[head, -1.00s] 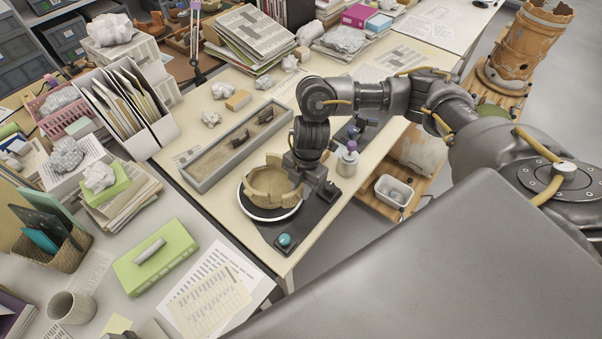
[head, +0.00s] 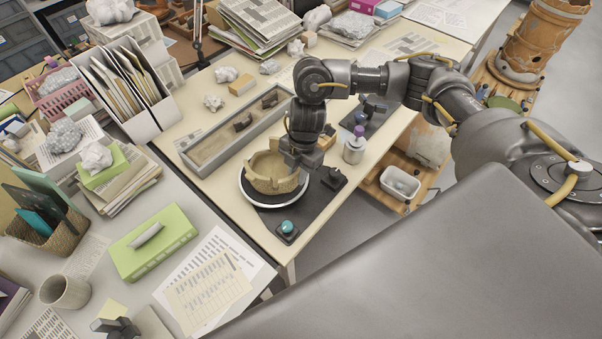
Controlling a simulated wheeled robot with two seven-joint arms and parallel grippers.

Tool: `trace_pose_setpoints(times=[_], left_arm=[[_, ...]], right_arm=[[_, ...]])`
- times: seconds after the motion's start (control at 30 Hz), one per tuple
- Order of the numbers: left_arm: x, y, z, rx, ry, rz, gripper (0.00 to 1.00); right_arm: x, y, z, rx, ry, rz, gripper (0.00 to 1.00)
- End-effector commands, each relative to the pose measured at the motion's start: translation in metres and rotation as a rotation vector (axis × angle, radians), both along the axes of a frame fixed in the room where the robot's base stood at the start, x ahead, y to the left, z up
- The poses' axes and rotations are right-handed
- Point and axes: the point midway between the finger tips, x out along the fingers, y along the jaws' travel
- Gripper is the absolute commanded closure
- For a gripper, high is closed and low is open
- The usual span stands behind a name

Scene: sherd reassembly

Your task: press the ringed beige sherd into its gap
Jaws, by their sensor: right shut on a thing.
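A beige, broken-rimmed bowl (head: 268,182) stands on a round turntable with a white edge (head: 250,203). Its near wall looks whole, and its upper edge is jagged. My right gripper (head: 296,166) points down at the bowl's right side, right at the rim. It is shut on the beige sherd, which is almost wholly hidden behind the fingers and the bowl. I cannot tell whether the sherd touches the gap's edges, and its ring mark does not show. My left gripper is not in view.
A grey tray (head: 208,168) with dark sherds lies behind left. A purple-capped bottle (head: 354,150) stands to the right. A green box (head: 153,240) lies on the nearer table.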

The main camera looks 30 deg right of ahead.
Motion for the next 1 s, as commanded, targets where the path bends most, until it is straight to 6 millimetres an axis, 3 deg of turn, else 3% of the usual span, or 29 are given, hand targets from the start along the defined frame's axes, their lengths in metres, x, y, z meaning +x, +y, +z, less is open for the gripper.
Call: trace_pose_setpoints(times=[0.4,1.0], left_arm=[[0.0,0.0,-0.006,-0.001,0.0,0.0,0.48],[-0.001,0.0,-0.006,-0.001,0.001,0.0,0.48]], right_arm=[[0.016,0.006,-0.004,0.0,0.0,0.0,0.94],[0.018,0.006,-0.004,0.0,-0.001,0.001,0.94]])
